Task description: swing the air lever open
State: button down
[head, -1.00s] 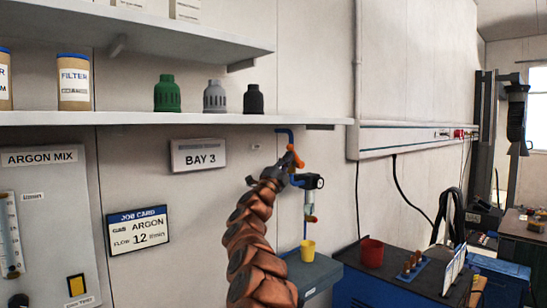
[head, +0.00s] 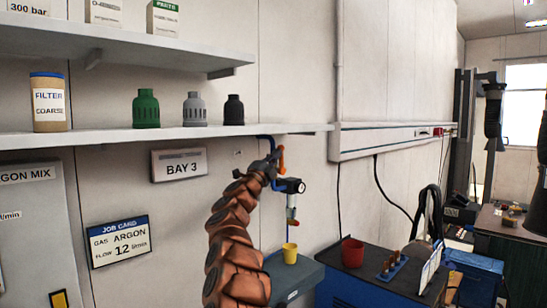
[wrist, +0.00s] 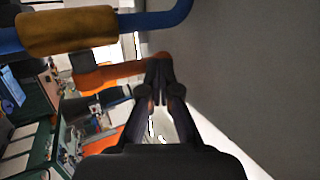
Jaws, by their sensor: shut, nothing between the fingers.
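The air lever (head: 281,159) is orange and sits by the blue pipe (head: 265,137) under the shelf, looking roughly upright in the head view. In the wrist view the orange lever (wrist: 112,76) runs sideways, its right end beside my fingertips. My gripper (head: 273,163) is shut and empty, close against the lever. In the wrist view my gripper (wrist: 160,65) shows its dark fingers together; I cannot tell whether they touch the lever. The lever's pivot is partly hidden by my gripper.
A blue pipe with a mustard sleeve (wrist: 68,31) crosses close above the fingers in the wrist view. A round gauge (head: 292,186) hangs just below the lever. The shelf (head: 100,138) is above left.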

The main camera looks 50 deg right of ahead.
jog(key=shift+d, duration=0.2)
dwell(0.3)
dwell(0.3)
jog(key=s+a+b, duration=0.2)
jog(key=a+b, duration=0.4)
jog(key=a, duration=0.7)
jog(key=shift+s+a, duration=0.35)
jog(key=shift+a, duration=0.05)
jog(key=shift+w+r, duration=0.1)
